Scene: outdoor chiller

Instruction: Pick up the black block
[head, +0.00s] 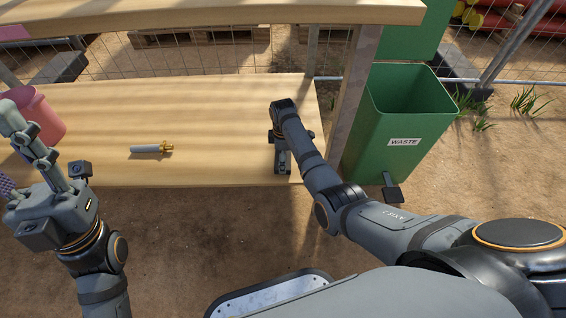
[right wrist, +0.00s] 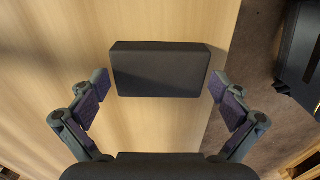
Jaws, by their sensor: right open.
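The black block (right wrist: 160,70) lies on the wooden bench surface in the right wrist view, its long side running across the picture. My right gripper (right wrist: 160,86) is open, with one finger at each side of the block's near part. A narrow gap shows between each fingertip and the block, and nothing is gripped. In the head view my right gripper (head: 283,163) points down near the bench's right end, and I cannot make out the block there. My left gripper (head: 12,148) is open and empty at the left edge, beside the pink bucket.
A grey and brass cylindrical part (head: 150,149) lies on the bench (head: 220,110), left of my right gripper. A pink bucket (head: 40,117) stands at its left end. A green waste bin (head: 400,115) stands right of the bench post (head: 355,95). An upper shelf (head: 200,14) overhangs the back.

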